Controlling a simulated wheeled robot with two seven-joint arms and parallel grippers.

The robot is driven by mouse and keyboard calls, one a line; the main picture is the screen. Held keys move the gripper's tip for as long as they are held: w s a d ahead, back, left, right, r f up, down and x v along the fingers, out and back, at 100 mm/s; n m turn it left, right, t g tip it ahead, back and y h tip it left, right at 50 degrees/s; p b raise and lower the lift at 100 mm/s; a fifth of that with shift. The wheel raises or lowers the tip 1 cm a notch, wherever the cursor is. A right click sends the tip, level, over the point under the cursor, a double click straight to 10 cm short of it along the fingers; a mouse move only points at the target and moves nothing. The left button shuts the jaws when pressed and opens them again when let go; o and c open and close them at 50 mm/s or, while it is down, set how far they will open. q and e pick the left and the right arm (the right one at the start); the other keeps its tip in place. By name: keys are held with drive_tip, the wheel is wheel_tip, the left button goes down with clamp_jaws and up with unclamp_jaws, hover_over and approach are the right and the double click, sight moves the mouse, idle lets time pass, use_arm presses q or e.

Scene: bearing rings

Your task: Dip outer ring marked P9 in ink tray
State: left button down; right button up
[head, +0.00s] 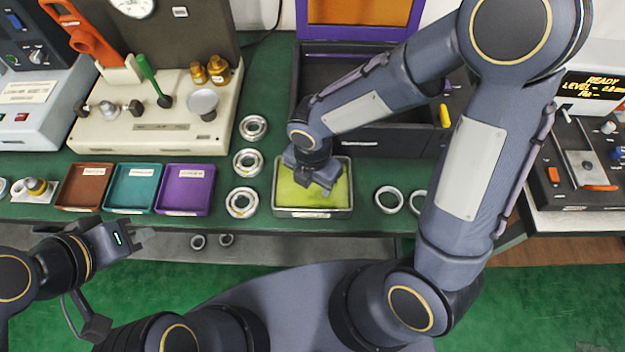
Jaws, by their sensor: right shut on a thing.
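The ink tray (282,212) is a shallow grey-rimmed tray with a yellow-green pad, at the middle of the green bench. My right gripper (315,190) points down over its pad and is shut on a ring that its fingers hide almost wholly. I cannot read a P9 mark or tell whether the ring touches the pad. Two plain outer rings, one whole (389,200) and one partly behind my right arm (418,202), lie to the right of the tray. My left gripper (143,240) is open and empty in front of the bench edge.
Three assembled bearings (241,202) stand in a column left of the tray. Brown (58,206), teal (107,208) and purple (160,211) bins sit further left. A dark open box (375,145) is behind the tray. Instruments (590,200) stand at the right.

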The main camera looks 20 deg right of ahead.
wheel_tip(320, 180, up, 8)
drive_tip(key=p, duration=0.7)
drive_tip(key=shift+r+p, duration=0.25)
drive_tip(key=shift+p, duration=0.05)
idle(1.2)
